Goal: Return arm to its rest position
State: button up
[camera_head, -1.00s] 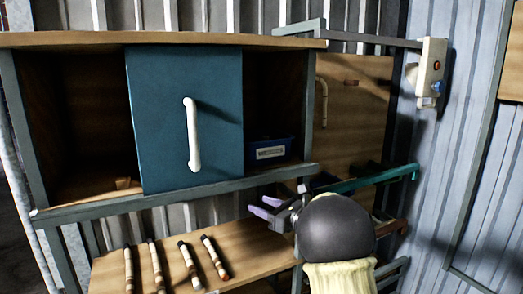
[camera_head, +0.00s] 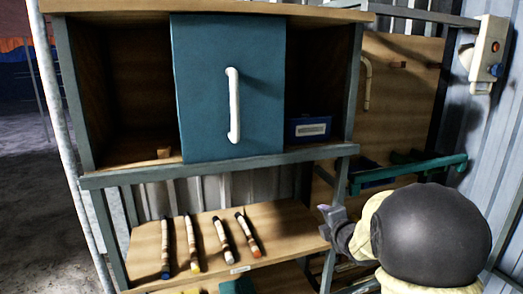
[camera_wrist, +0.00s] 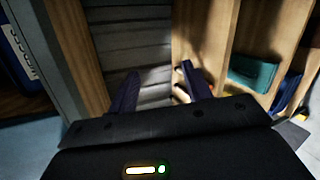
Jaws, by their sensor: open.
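My gripper (camera_head: 330,218) is at the right end of the lower shelf, in front of the rack, and my dark rounded arm link hides much of the area behind it. In the wrist view its two dark fingers stand apart (camera_wrist: 160,88), with nothing held between them. The wrist view looks toward wooden shelf panels and a grey slatted gap. Whether the gripper touches the shelf edge cannot be told.
A cabinet with a teal sliding door (camera_head: 228,130) and white handle stands ahead. A blue labelled box (camera_head: 307,129) sits in its right bay. Several rattan sticks (camera_head: 192,243) lie on the lower shelf (camera_head: 280,235). A teal rail (camera_head: 410,172) and a wall control box (camera_head: 489,50) are at right.

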jog(key=s+a+f+m+g+b, duration=0.1)
jog(key=s+f+m+g, duration=0.2)
jog(key=s+f+m, duration=0.3)
jog(key=s+a+f+m+g+h+b, duration=0.1)
jog(key=s+f+m+g, duration=0.3)
jog(key=s+m, duration=0.4)
jog(key=s+a+f+m+g+h+b, duration=0.1)
jog(key=s+f+m+g, duration=0.3)
jog(key=s, duration=1)
notch_tip(320, 180, down, 4)
jog(key=m+b, duration=0.1)
jog(key=m, duration=0.3)
jog(key=shift+s+r, duration=0.2)
jog(key=shift+s, duration=0.05)
